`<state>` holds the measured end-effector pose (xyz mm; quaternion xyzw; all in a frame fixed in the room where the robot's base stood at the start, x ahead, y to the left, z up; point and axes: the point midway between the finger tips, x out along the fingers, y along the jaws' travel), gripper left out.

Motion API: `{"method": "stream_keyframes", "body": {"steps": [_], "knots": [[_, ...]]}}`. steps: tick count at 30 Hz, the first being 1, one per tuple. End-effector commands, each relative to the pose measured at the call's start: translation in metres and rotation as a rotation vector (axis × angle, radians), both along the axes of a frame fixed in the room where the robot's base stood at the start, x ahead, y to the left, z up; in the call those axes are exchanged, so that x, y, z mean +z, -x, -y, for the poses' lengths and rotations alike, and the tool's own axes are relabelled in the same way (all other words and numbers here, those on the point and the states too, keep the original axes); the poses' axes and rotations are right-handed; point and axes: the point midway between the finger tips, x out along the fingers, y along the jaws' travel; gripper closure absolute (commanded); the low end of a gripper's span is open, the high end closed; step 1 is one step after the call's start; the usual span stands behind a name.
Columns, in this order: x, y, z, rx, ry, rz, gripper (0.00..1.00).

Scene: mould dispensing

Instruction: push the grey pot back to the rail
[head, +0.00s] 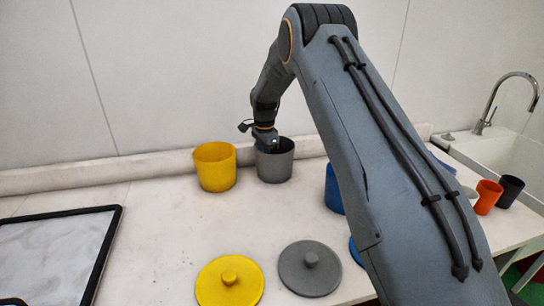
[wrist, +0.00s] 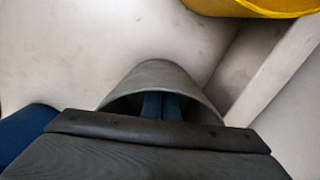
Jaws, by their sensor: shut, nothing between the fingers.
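The grey pot (head: 275,168) stands upright and lidless on the worktop near the back, in front of the pale rail (head: 90,176) along the wall. My gripper (head: 267,146) is at the pot's mouth, and its fingertips reach inside the rim. In the wrist view the shut fingers (wrist: 162,105) show within the grey pot's opening (wrist: 155,74), holding nothing. The rail (wrist: 275,72) runs close by the pot there; I cannot tell whether they touch. The lower part of the fingers is hidden by the pot wall in the head view.
A yellow pot (head: 215,170) stands just left of the grey one. A blue pot (head: 333,188) is partly behind my arm. A yellow lid (head: 230,283) and a grey lid (head: 310,270) lie in front. A black-framed tray (head: 112,235) is at left, a sink (head: 500,150) at right.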

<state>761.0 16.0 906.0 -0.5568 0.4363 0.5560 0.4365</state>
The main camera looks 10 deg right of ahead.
Motion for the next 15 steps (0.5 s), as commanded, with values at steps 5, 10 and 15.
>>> {"method": "stream_keyframes", "body": {"steps": [5, 10, 15], "knots": [[-0.0001, 0.0025, -0.0086, -0.001, 0.0, 0.0, 1.0], [-0.0008, 0.0026, -0.01, -0.001, 0.0, 0.0, 1.0], [-0.0008, 0.0026, -0.0102, -0.001, 0.0, 0.0, 1.0]]}}
